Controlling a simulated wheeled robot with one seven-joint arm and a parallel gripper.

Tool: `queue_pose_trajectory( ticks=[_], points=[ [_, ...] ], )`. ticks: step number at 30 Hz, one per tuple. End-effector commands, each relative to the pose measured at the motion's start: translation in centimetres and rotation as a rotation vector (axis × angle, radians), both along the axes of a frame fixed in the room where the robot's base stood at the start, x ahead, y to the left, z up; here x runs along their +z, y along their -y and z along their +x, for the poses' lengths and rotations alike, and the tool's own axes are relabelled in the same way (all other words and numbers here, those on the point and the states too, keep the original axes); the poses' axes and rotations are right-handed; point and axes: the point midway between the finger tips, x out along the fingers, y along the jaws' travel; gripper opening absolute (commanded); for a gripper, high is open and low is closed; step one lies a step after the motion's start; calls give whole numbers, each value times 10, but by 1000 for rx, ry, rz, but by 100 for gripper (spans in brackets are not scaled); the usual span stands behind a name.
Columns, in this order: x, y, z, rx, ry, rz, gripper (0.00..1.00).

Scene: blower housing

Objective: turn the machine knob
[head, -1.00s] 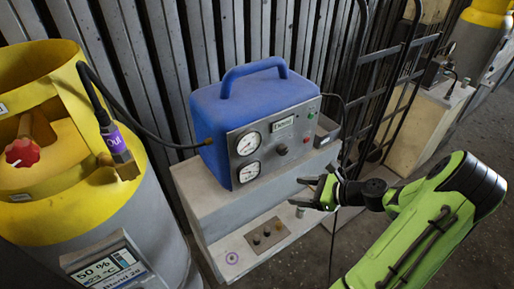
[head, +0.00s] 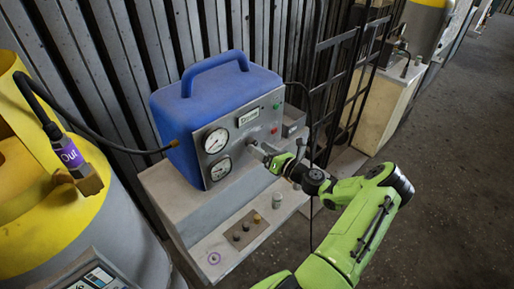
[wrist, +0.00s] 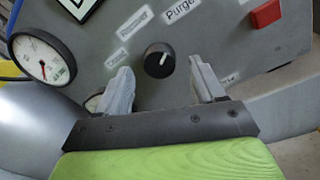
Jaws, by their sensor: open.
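The black machine knob (wrist: 159,60) with a white pointer line sits on the grey panel (wrist: 218,48) of the blue machine (head: 188,108). In the wrist view it lies between and slightly beyond the two pale fingers of my gripper (wrist: 161,78). The fingers are apart, one on each side, and do not visibly touch the knob. In the head view my gripper (head: 260,151) is right at the panel, to the right of the gauges, and largely hides the knob there.
Two round gauges (head: 216,140) sit left of the knob. A red button (wrist: 265,13) is at its upper right. A grey ledge (head: 165,180) carries the machine. A yellow-topped tank (head: 50,225) stands at left, and a black rack (head: 340,85) at right. Open floor lies at right.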

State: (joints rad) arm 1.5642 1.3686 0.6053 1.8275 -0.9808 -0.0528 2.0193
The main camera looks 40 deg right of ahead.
Motion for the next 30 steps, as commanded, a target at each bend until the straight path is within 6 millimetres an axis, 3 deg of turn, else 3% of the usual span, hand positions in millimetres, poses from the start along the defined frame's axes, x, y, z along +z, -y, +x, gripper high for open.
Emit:
queue_pose_trajectory(
  ticks=[4,12,23,30],
  points=[
    [-1,-2,18,0,0,-1,68],
    [0,-2,20,-1,0,0,68],
    [0,-2,20,0,-1,-1,15],
    [0,-2,20,0,0,-19,13]
  ],
)
